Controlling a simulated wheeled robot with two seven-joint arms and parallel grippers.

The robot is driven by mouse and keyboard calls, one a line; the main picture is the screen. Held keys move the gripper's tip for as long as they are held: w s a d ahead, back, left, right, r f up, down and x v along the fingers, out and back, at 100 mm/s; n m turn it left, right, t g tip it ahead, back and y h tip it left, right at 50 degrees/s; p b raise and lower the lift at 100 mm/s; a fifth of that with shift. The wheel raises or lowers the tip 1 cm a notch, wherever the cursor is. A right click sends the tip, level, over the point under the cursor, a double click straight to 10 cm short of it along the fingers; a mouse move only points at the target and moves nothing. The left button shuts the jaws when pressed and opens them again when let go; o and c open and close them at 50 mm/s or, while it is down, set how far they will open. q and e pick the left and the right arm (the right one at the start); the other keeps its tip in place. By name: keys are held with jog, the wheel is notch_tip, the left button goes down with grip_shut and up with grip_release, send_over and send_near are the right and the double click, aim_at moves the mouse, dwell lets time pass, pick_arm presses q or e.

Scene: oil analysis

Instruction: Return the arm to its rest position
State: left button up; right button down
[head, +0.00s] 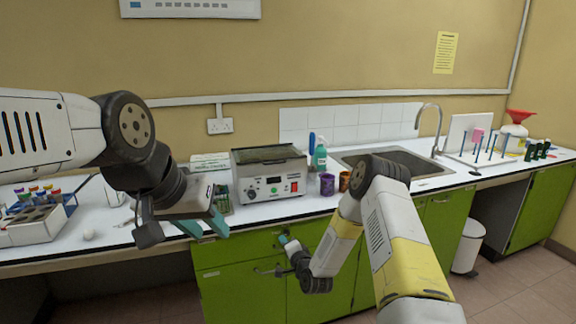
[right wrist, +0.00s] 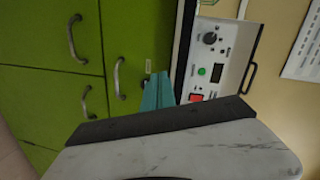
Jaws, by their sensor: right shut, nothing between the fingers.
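My right arm comes in from the lower right and bends down in front of the green cabinets. My right gripper (head: 283,240) is in front of the cabinet doors, below the counter top. In the right wrist view its teal fingers (right wrist: 158,92) are together and empty.
The white counter (head: 265,212) holds a grey device with knobs (head: 270,174), a purple cup (head: 327,184), a spray bottle (head: 320,156) and a tube rack (head: 40,203). A sink (head: 400,163) is behind my right arm. Green cabinets (head: 235,285) stand below. A white bin (head: 468,247) is at right.

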jog(key=d+r+n+g+h, duration=0.1)
jog(key=d+r+n+g, duration=0.25)
jog(key=r, duration=1.05)
jog(key=s+d+r+n+h, duration=0.1)
jog(key=s+d+r+n, duration=0.1)
jog(key=s+d+r, duration=0.3)
jog(key=s+d+r+n+h, duration=0.1)
jog(key=s+r, duration=0.2)
jog(key=r, duration=0.4)
jog(key=s+d+r+n+g, duration=0.1)
jog(key=s+d+r, duration=0.1)
jog(key=s, duration=0.8)
jog(key=s+d+r+n+g, duration=0.1)
jog(key=s+d+r+g, duration=0.1)
jog(key=s, duration=0.9)
jog(key=s+d+r+n+g+h, duration=0.1)
jog(key=s+r, duration=0.3)
jog(key=s, duration=0.6)
jog(key=shift+s+d+n+g, duration=0.3)
jog(key=shift+d+n+g, duration=0.25)
jog(key=shift+d+g, duration=0.1)
jog(key=shift+r, duration=0.1)
